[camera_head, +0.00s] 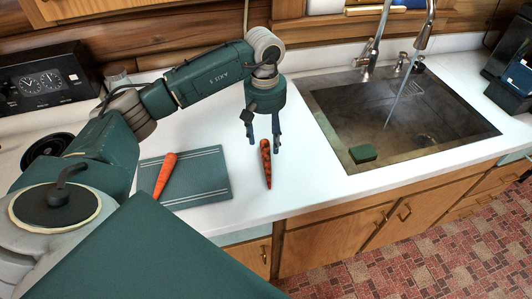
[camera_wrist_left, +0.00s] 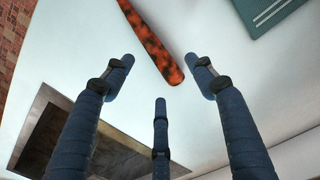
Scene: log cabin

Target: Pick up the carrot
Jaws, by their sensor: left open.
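A carrot with dark mottled patches (camera_head: 265,162) lies on the white counter between the cutting board and the sink. My left gripper (camera_head: 263,142) is open above its far, thick end and points down. In the left wrist view the mottled carrot (camera_wrist_left: 150,40) runs up out of the frame, its lower end between the tips of two fingers of the open gripper (camera_wrist_left: 165,85); a third finger is below. No finger appears closed on it. A second, plain orange carrot (camera_head: 166,174) lies on the green cutting board (camera_head: 207,180). My right gripper is not in view.
The sink (camera_head: 400,115) is to the right, with a running tap (camera_head: 425,35) and a green sponge (camera_head: 362,153) at its near left corner. A dark clock box (camera_head: 40,80) stands at the back left. The counter's front edge is close to the mottled carrot's near end.

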